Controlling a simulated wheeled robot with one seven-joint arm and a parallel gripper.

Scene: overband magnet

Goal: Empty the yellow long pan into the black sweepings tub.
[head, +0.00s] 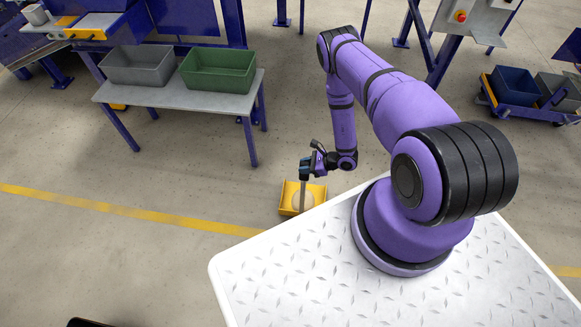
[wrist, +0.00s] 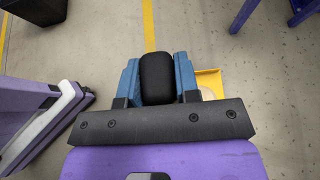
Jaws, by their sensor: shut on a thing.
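The yellow long pan (head: 290,207) is low over or on the floor, just past the edge of my white deck; I cannot tell whether it touches the floor. A pale heap (head: 303,196) lies in it. An upright handle rises from it to my gripper (head: 312,160). In the wrist view my gripper (wrist: 158,80) is shut on the black grip of the handle, with a blue finger on each side. Part of the yellow pan (wrist: 209,80) shows behind the right finger. A black tub (wrist: 38,8), probably the sweepings tub, is at the top left of the wrist view.
A grey table (head: 180,97) bears a grey bin (head: 138,66) and a green bin (head: 218,71). A blue cart (head: 535,107) with bins stands at the right. A dark rim (head: 88,323) shows at the bottom edge. Open floor with a yellow line (head: 130,210) lies left of the pan.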

